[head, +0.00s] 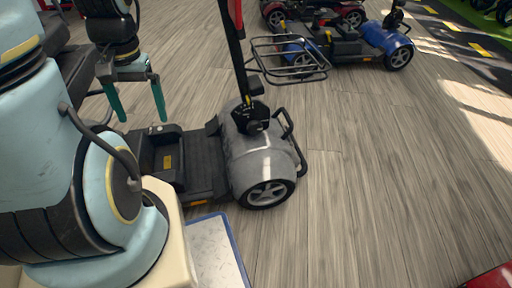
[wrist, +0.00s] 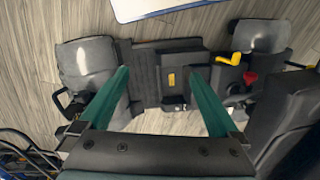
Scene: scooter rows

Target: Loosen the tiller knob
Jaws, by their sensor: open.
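A grey scooter (head: 255,155) stands on the floor right of my arm in the head view. Its tiller (head: 236,45), black with a red strip, rises from the front cover and leaves the top of the picture. A black pivot housing (head: 250,115) sits at the tiller's foot, with a small dark round part that may be the tiller knob; I cannot tell for sure. My gripper (head: 140,118) is open and empty, its green fingers pointing down above the deck, left of the tiller. The wrist view shows the deck (wrist: 147,75) between the fingers and the grey front cover (wrist: 88,58) at left.
A yellow lever (wrist: 230,59) and a red knob (wrist: 250,77) show at the scooter's other end. A blue scooter (head: 385,38) with a wire basket (head: 290,60) stands behind. A blue-edged white panel (head: 218,255) lies near my base.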

